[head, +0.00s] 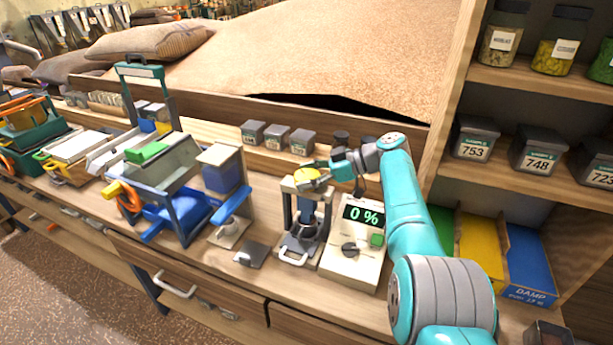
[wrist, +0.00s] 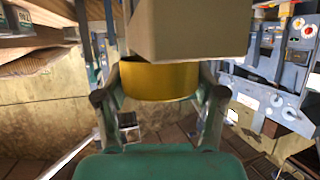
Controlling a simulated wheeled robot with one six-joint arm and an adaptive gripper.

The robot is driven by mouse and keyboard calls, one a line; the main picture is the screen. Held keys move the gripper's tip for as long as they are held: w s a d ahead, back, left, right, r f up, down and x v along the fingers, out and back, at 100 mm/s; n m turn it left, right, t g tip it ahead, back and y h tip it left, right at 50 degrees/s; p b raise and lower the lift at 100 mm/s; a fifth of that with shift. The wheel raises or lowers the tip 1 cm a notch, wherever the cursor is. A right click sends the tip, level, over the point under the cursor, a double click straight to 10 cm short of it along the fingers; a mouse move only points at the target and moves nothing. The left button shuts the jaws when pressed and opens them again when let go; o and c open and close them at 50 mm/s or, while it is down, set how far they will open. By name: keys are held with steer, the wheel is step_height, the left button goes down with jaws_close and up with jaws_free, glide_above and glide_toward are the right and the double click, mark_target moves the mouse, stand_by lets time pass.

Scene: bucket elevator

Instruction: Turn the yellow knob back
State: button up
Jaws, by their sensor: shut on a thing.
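The yellow knob (head: 305,175) sits on top of a small grey press-like stand (head: 305,215) on the bench in the head view. My gripper (head: 322,172) reaches it from the right and is shut on it. In the wrist view the yellow knob (wrist: 158,82) is a broad yellow cylinder between the two fingers of my gripper (wrist: 160,92), one finger on each side. A beige block hides the knob's far edge in that view. Any pointer or mark on the knob cannot be made out.
A white meter (head: 352,245) reading "0 %" stands right of the stand, close under my arm. Small grey sample boxes (head: 276,138) stand behind. A blue machine (head: 165,185) is to the left. Shelves with jars (head: 505,35) rise on the right.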

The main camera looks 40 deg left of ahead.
mark_target(308, 175)
steer(key=shift+w+d, duration=0.1)
steer(key=shift+w, duration=0.05)
steer(key=o, duration=1.2)
steer(key=shift+c, duration=0.2)
steer(key=shift+r, duration=0.25)
step_height(308, 175, up, 10)
steer(key=shift+f, duration=0.25)
